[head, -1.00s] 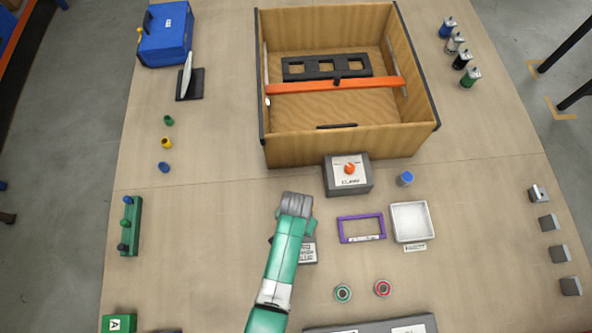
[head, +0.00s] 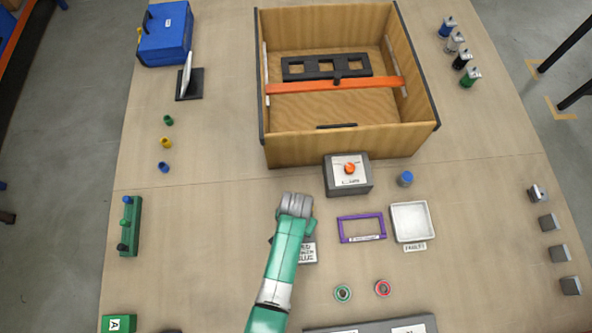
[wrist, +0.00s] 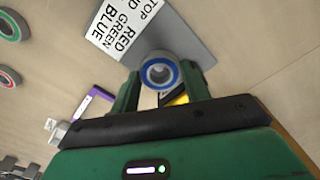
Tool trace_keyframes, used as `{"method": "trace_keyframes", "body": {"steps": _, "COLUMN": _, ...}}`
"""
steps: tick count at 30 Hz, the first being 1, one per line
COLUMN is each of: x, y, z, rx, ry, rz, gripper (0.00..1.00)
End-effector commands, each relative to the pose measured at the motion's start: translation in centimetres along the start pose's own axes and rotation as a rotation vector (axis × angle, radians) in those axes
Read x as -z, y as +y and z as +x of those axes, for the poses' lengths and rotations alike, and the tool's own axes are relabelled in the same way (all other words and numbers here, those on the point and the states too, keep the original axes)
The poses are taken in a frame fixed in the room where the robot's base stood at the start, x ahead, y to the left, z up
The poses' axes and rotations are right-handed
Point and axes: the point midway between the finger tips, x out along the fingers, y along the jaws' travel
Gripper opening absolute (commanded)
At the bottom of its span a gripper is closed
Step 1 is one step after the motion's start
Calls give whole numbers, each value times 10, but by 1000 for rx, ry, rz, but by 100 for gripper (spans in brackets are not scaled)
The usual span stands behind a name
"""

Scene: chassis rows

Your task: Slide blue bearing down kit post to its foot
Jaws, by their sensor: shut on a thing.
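The blue bearing (wrist: 147,73), a ring with a blue rim and a pale inner ring, sits between the two green fingers of my gripper (wrist: 160,84) in the wrist view. My gripper is shut on it. Behind it lies the grey base of the kit post (wrist: 192,38), with a white label reading TOP, RED, GREEN, BLUE. The post itself is not clear, and I cannot tell how far the bearing is above the foot. In the head view my gripper (head: 296,208) covers most of the post, and only the labelled base (head: 308,252) shows beside it.
A green-rimmed bearing (head: 343,293) and a red-rimmed bearing (head: 383,288) lie on the table to the lower right. A purple frame (head: 361,239) and a white tray (head: 412,208) stand right of my gripper. A grey box with an orange knob (head: 348,180) is behind.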

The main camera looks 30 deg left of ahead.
Motion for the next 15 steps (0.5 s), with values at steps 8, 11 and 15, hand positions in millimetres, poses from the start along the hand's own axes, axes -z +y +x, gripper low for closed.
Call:
{"method": "trace_keyframes", "body": {"steps": 8, "x": 0, "y": 0, "z": 10, "rx": 0, "ry": 0, "rz": 0, "gripper": 21}}
{"method": "trace_keyframes", "body": {"steps": 11, "x": 0, "y": 0, "z": 13, "rx": 0, "ry": 0, "rz": 0, "gripper": 21}}
{"method": "trace_keyframes", "body": {"steps": 15, "x": 0, "y": 0, "z": 17, "rx": 0, "ry": 0, "rz": 0, "gripper": 21}}
